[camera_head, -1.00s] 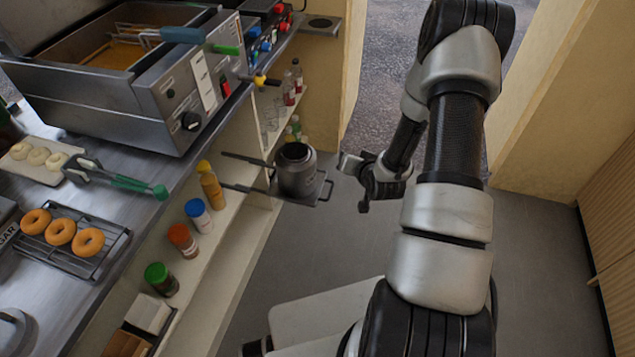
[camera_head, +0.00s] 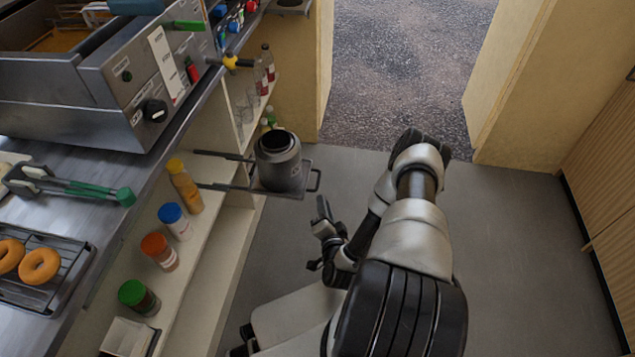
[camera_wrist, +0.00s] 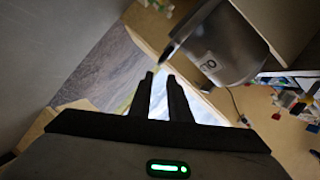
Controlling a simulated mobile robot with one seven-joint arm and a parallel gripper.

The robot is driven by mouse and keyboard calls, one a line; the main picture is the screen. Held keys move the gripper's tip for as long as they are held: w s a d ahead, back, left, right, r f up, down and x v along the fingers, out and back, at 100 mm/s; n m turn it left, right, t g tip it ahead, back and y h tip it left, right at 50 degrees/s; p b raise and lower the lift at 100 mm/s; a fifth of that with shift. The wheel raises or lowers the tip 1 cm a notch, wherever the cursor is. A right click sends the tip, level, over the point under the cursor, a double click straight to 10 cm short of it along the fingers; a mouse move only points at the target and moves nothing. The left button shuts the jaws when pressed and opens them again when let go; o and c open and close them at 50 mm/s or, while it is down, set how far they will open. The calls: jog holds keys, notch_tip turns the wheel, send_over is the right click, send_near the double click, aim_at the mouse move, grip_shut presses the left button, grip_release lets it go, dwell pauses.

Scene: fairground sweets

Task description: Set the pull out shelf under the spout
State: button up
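The pull-out shelf (camera_head: 311,180) is a flat grey metal plate with a loop handle at its right end. It sticks out from the cabinet on two long dark rails. A grey metal pot (camera_head: 280,170) stands upright on it; the pot also fills the upper right of the wrist view (camera_wrist: 225,50). The spout (camera_head: 233,62), with a yellow handle, juts from the fryer's front, up and left of the shelf. My gripper (camera_head: 321,208) is just below and right of the shelf handle, apart from it. In the wrist view its two fingers (camera_wrist: 161,76) stand apart with nothing between them.
The fryer (camera_head: 90,80) stands on the steel counter. Below, open shelves hold bottles and jars with coloured lids, such as the orange-lidded jar (camera_head: 160,252). A doorway opens at the back. The grey floor (camera_head: 520,250) to the right is clear.

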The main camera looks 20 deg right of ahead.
aim_at(318, 179)
jog(key=b+x, duration=0.3)
jog(key=x, duration=1)
grip_shut()
